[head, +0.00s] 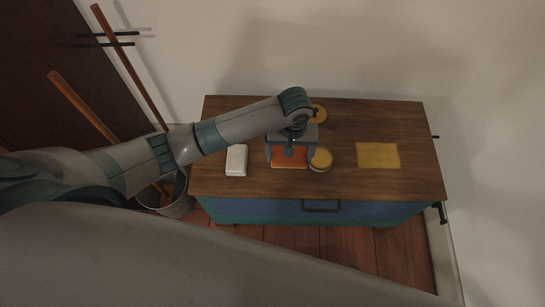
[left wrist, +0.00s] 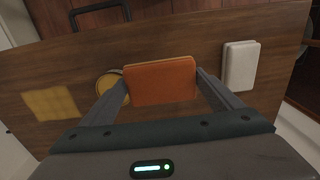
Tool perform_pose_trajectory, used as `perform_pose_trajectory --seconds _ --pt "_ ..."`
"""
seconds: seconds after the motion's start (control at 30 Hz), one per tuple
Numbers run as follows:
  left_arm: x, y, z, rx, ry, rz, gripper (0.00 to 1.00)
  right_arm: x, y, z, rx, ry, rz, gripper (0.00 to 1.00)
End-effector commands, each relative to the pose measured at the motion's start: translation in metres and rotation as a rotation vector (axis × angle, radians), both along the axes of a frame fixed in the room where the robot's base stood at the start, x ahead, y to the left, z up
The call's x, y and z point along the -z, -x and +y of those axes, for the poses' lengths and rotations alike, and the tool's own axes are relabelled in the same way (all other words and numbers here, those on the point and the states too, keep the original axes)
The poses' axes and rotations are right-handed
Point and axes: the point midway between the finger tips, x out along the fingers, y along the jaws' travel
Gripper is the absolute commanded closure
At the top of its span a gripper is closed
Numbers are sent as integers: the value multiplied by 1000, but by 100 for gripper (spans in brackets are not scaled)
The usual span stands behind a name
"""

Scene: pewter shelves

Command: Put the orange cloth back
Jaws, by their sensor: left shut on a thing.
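The orange cloth (head: 290,158) is a folded block on or just above the wooden top of the blue cabinet. It also shows in the left wrist view (left wrist: 160,82), between the two fingers. My left gripper (head: 291,157) reaches down over it and is shut on it, one finger at each side. Whether the cloth touches the wood is unclear. A yellow cloth (head: 378,155) lies flat on the right part of the top. My right gripper does not show in either view.
A white block (head: 236,160) lies to the left. A metal bucket (head: 174,199) stands left of the cabinet (head: 215,125). The top's right side has free room.

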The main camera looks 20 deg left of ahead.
Motion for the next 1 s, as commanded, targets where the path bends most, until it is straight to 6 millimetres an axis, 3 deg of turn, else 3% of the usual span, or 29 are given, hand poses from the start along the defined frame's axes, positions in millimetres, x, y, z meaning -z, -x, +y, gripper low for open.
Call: perform_pose_trajectory --seconds 0.1,0.33,0.77,1.0 --pt "14 -3 25 -2 -4 0 33 0 0 0 0 0 -1 69" --pt "32 -8 52 0 0 0 33 0 0 1 0 -2 -4 69" --pt "35 -8 56 1 1 0 33 -1 -1 2 -1 -3 -6 69" --pt "58 -8 56 1 0 1 33 1 -1 2 0 -1 -2 69"
